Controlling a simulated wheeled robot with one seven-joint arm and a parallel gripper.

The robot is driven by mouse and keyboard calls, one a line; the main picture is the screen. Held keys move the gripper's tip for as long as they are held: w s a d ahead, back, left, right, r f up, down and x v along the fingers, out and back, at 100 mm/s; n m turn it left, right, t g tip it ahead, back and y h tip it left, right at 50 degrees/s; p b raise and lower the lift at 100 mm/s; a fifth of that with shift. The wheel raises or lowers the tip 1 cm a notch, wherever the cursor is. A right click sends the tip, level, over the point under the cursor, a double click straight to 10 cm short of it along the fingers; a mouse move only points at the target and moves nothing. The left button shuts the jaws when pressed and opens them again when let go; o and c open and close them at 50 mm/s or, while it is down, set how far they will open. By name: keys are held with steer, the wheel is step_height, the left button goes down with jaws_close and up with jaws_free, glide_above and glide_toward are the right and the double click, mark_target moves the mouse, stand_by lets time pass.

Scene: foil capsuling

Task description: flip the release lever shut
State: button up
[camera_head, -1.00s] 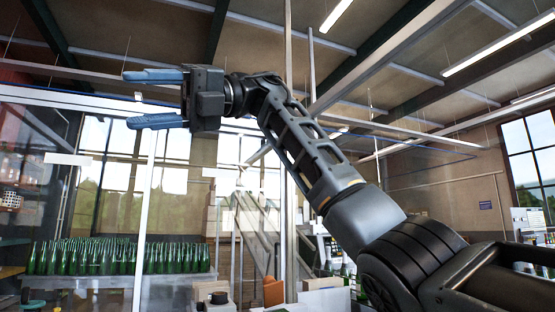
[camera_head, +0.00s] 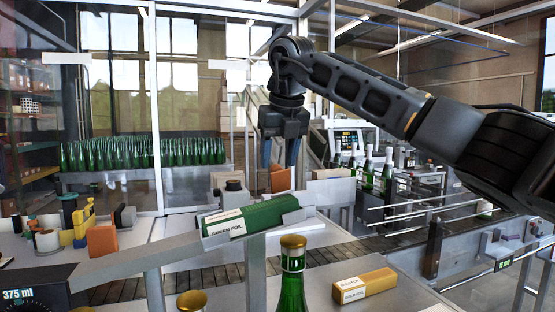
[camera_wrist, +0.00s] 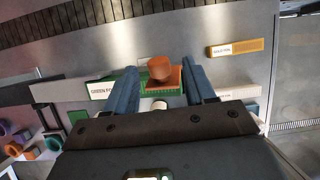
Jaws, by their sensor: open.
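My gripper (camera_head: 279,160) hangs fingers-down from the raised arm, open, with nothing held between its blue fingers. It also shows open in the wrist view (camera_wrist: 161,76). A release lever cannot be picked out for certain in either view. A rounded orange-brown piece (camera_wrist: 161,68) appears between the fingertips in the wrist view, below them; whether it is the lever I cannot tell. The green foil box (camera_head: 250,219) lies on a sloping grey rail in front of the gripper in the head view. It also shows in the wrist view (camera_wrist: 101,91), partly hidden by a finger.
A yellow foil box (camera_head: 362,286) lies on the front bench, right of a green bottle (camera_head: 291,286) with a gold top. Yellow blocks (camera_head: 83,221) and an orange block (camera_head: 102,240) stand at left. Bottles (camera_head: 367,172) and metal rails stand at right.

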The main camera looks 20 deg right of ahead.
steer(key=shift+x, duration=1.15)
jaws_close()
